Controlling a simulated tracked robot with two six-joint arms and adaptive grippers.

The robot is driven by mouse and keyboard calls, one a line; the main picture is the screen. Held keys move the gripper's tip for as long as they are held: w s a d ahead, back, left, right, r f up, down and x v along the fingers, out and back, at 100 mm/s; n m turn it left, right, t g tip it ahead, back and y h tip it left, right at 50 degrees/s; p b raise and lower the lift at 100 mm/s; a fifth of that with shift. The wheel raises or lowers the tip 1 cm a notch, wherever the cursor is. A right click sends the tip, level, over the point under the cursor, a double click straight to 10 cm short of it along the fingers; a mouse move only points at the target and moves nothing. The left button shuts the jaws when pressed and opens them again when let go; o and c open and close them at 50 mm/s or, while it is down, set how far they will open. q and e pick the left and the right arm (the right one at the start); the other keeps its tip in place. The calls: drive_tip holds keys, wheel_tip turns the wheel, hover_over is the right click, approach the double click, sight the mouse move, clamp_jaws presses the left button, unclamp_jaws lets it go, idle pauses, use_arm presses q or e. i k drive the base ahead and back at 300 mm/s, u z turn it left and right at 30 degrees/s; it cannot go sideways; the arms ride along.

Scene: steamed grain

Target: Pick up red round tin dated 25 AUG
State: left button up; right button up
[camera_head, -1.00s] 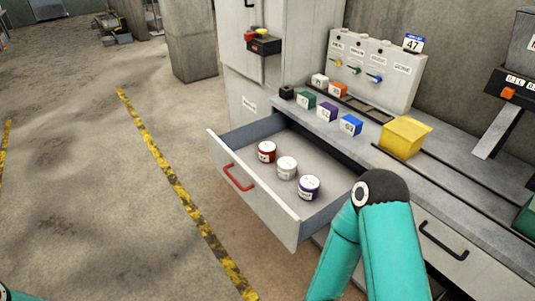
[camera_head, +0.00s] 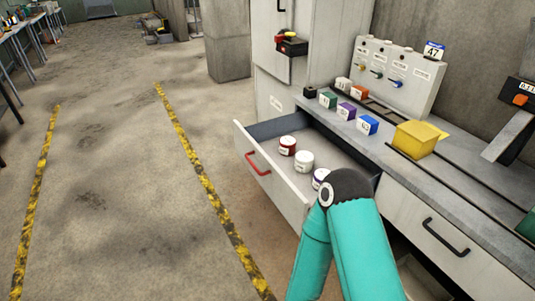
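A red round tin (camera_head: 288,145) with a white lid stands upright in the open drawer (camera_head: 272,190), nearest the drawer's far left end. Its date is too small to read. A white tin (camera_head: 303,161) stands beside it, and a purple-banded tin (camera_head: 320,178) stands nearer to me, partly hidden by my teal arm. That arm comes in from the bottom right, with its dark joint in front of the drawer. Neither of my grippers shows in the view.
The drawer has a red handle (camera_head: 258,163). Above it, the counter carries several small coloured blocks, including a blue one (camera_head: 367,124), and a yellow bin (camera_head: 416,138). A switch panel (camera_head: 397,75) stands behind. The floor left of the drawer is clear, with yellow-black stripes (camera_head: 197,167).

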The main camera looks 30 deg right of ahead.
sight(286, 147)
drive_tip(key=u, duration=0.8)
drive_tip(key=k, duration=0.9)
drive_tip(key=u, duration=0.75)
drive_tip(key=i, duration=0.85)
drive_tip(key=z, duration=0.7)
drive_tip(key=i, duration=1.45)
drive_tip(key=z, duration=1.3)
drive_tip(key=i, duration=1)
drive_tip(key=z, duration=0.8)
drive_tip(key=k, duration=0.75)
drive_tip(key=z, duration=0.2)
drive_tip(key=i, duration=0.85)
drive_tip(key=u, duration=0.1)
